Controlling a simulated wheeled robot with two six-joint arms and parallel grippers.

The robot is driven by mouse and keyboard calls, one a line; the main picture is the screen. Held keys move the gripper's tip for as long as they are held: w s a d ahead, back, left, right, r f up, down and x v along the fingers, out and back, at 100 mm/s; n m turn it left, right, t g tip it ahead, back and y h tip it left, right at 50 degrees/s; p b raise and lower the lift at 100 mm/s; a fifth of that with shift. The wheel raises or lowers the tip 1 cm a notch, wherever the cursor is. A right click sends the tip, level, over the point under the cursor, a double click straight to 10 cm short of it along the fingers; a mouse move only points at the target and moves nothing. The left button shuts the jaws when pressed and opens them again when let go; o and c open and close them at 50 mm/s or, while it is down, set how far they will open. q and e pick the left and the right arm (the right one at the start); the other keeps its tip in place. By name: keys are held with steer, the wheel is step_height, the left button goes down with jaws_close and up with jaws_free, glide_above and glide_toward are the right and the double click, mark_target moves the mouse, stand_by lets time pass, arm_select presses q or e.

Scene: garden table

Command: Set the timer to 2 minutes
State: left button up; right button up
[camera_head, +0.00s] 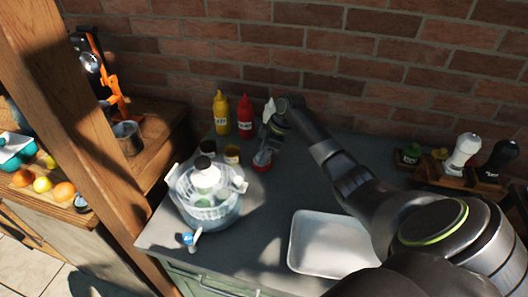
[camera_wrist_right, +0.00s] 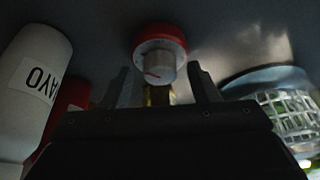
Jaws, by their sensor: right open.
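The timer (camera_head: 262,161) is a small red round thing on the grey tabletop, partly hidden by my right gripper in the head view. In the right wrist view, the timer (camera_wrist_right: 159,38) shows a red rim and a white dial with a red mark. I cannot read its setting. My right gripper (camera_head: 266,146) is above the timer. In the wrist view its two fingers (camera_wrist_right: 162,75) are apart, on either side of the dial's near part, with a visible gap to the dial. My left gripper is not in view.
Yellow (camera_head: 221,113) and red (camera_head: 245,115) bottles stand behind the timer by the brick wall. A clear salad spinner (camera_head: 207,195) stands left of it, with a jar (camera_head: 232,154) between. A white tray (camera_head: 325,248) lies in front. A white bottle (camera_wrist_right: 37,75) labelled MAYO shows in the wrist view.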

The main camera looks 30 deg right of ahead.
steer(key=b+v, duration=0.3)
steer(key=v, duration=1.4)
steer(key=shift+r, duration=0.2)
